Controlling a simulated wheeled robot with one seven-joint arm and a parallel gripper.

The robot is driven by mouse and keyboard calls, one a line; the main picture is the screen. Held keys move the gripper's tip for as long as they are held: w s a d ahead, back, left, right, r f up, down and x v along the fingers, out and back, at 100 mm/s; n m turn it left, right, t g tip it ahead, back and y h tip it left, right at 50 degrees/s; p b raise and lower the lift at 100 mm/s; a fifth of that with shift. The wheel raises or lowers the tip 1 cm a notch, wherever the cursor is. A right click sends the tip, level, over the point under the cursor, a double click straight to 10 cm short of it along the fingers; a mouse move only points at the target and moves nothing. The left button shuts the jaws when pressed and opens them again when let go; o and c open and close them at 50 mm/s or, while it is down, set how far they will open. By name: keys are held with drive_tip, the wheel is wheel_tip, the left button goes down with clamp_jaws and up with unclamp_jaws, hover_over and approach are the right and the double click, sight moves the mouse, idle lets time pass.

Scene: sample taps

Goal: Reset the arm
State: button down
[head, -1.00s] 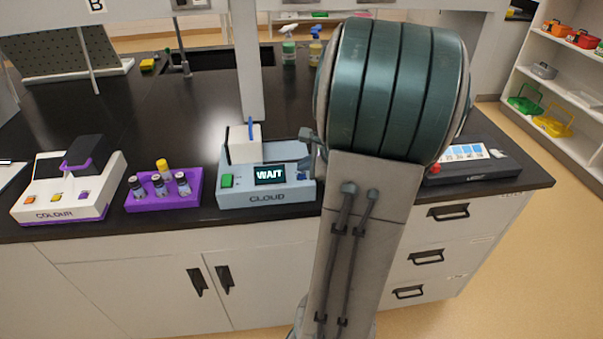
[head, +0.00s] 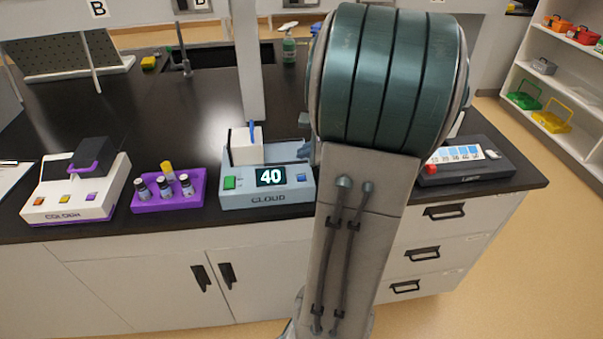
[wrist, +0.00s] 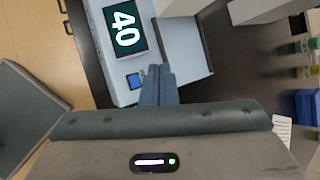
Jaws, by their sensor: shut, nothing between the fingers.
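My gripper (wrist: 160,82) shows in the wrist view with its two blue-grey fingers together and nothing between them. It is over or beside the light blue CLOUD meter, whose casing (wrist: 187,30) fills the top middle there. In the head view the CLOUD meter (head: 240,199) stands near the bench's front edge, its display (head: 271,177) reading 40. It has a green button (head: 229,183) at left and a white block (head: 246,151) with a blue upright piece on top. My arm hides most of my gripper in the head view.
Left of the meter are a purple rack (head: 150,204) with several vials and the white COLOUR device (head: 98,205). Right of my arm is a dark device (head: 470,174) with a red knob. Shelves with baskets stand at far right. The bench behind the meter is largely clear.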

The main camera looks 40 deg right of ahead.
drive_tip(key=shift+a, duration=0.1)
idle(0.7)
drive_tip(key=a+r+n+g+y, duration=0.1)
drive_tip(key=a+n+g, duration=0.1)
drive_tip(key=a+n, duration=0.65)
drive_tip(key=s+a+r+n+g+h, duration=0.1)
drive_tip(key=s+a+n+g, duration=0.1)
drive_tip(key=s+a+n, duration=0.4)
drive_tip(key=s+a+r+n+g+h, duration=0.1)
drive_tip(key=s+a+n, duration=0.5)
drive_tip(key=a+n, duration=0.4)
drive_tip(key=shift+s+a+n+g+h, duration=0.3)
drive_tip(key=shift+s+a+n+g, duration=0.1)
drive_tip(key=shift+a, duration=0.5)
drive_tip(key=shift+r, duration=0.1)
